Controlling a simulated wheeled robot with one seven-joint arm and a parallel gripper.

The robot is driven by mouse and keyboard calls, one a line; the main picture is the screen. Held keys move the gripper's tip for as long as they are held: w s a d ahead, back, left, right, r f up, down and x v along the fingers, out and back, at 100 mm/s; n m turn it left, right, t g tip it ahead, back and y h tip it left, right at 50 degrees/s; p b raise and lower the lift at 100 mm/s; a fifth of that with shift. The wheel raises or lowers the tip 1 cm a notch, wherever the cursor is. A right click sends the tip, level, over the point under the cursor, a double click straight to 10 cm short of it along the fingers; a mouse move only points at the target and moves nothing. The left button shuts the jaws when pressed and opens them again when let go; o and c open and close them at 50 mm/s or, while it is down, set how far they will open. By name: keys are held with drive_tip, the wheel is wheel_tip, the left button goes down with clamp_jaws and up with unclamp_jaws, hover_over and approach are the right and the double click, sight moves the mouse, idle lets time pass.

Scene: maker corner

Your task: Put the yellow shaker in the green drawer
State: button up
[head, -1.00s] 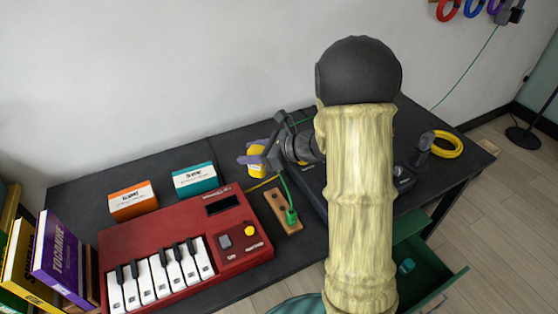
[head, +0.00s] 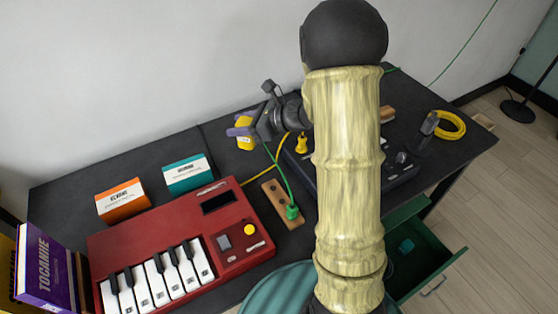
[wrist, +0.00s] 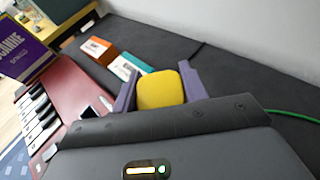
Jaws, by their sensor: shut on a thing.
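The yellow shaker (wrist: 161,90) is between the two purple fingers of my gripper (wrist: 160,88) in the wrist view. Part of the shaker is hidden by the fingers there. The green drawer (head: 436,282) is pulled open below the table's right front edge. A small teal item (head: 406,245) lies inside it. My arm hides part of the drawer's left side.
A red keyboard (head: 160,240), an orange box (head: 122,201) and a teal box (head: 188,174) stand left. A wooden strip (head: 274,198) holds a green plug. A yellow plug (head: 301,143) and dark device (head: 398,172) are near my arm. A yellow cable coil (head: 449,125) lies right.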

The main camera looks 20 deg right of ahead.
sight(243, 141)
drive_tip(key=shift+f+b, duration=0.5)
drive_tip(key=shift+f, duration=2.55)
drive_tip(key=shift+f, duration=1.9)
drive_tip(key=shift+f+b, duration=0.1)
drive_tip(key=shift+b, duration=0.3)
drive_tip(key=o, duration=1)
